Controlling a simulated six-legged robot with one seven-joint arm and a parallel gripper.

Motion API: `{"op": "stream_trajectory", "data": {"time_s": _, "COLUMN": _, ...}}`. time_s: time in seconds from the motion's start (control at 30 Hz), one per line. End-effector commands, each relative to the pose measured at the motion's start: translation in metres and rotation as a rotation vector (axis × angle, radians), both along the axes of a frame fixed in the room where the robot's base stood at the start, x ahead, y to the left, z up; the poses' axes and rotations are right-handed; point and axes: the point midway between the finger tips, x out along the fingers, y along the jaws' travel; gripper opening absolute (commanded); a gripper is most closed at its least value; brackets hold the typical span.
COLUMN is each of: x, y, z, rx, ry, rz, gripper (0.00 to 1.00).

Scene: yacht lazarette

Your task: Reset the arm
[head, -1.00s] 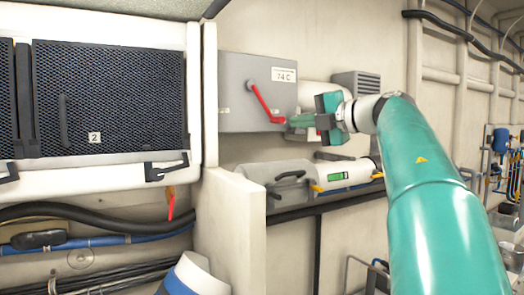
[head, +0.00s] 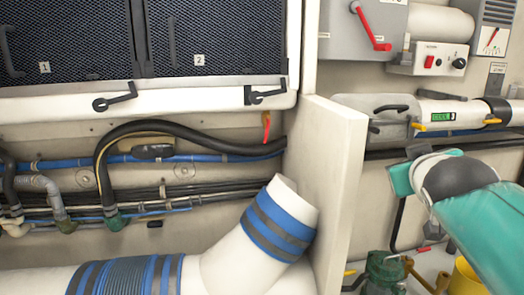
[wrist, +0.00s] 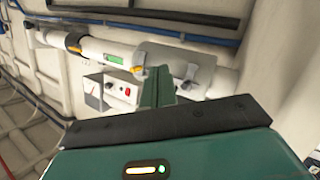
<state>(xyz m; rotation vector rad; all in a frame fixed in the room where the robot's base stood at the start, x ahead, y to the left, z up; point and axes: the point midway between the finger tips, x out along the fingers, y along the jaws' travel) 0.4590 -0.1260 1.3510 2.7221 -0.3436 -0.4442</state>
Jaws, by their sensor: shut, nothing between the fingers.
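My gripper (head: 401,179) is a teal block at the right of the head view, on the end of my teal arm. It hangs in front of the pale wall, below the grey-ended white cylinder (head: 462,110). Its fingers do not show clearly there. In the wrist view the two green fingers of my gripper (wrist: 158,86) are together, with nothing between them. They point toward the white cylinder, which shows with its green display (wrist: 114,59), and seem apart from it.
A grey box with a red lever (head: 372,28) and a small control box (head: 428,60) are above. A pale partition (head: 330,170) stands left of my gripper. A green-topped item (head: 385,270) and a yellow container (head: 467,280) are below. A white pipe with blue bands (head: 265,225) lies left.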

Motion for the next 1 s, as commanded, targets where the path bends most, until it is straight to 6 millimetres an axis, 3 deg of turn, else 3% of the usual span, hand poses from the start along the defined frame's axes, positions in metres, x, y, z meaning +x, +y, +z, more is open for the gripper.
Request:
{"op": "stream_trajectory", "data": {"time_s": 0.03, "x": -0.015, "y": 0.014, "z": -0.03, "rx": 0.059, "ry": 0.074, "rz": -0.001, "gripper": 0.0}}
{"op": "stream_trajectory", "data": {"time_s": 0.2, "x": -0.069, "y": 0.058, "z": -0.125, "rx": 0.238, "ry": 0.338, "rz": -0.004, "gripper": 0.0}}
{"op": "stream_trajectory", "data": {"time_s": 0.3, "x": -0.106, "y": 0.085, "z": -0.174, "rx": 0.324, "ry": 0.493, "rz": 0.004, "gripper": 0.0}}
{"op": "stream_trajectory", "data": {"time_s": 0.43, "x": -0.147, "y": 0.111, "z": -0.219, "rx": 0.405, "ry": 0.651, "rz": 0.017, "gripper": 0.0}}
{"op": "stream_trajectory", "data": {"time_s": 0.6, "x": -0.171, "y": 0.126, "z": -0.242, "rx": 0.447, "ry": 0.742, "rz": 0.025, "gripper": 0.0}}
{"op": "stream_trajectory", "data": {"time_s": 1.0, "x": -0.171, "y": 0.126, "z": -0.242, "rx": 0.448, "ry": 0.745, "rz": 0.024, "gripper": 0.0}}
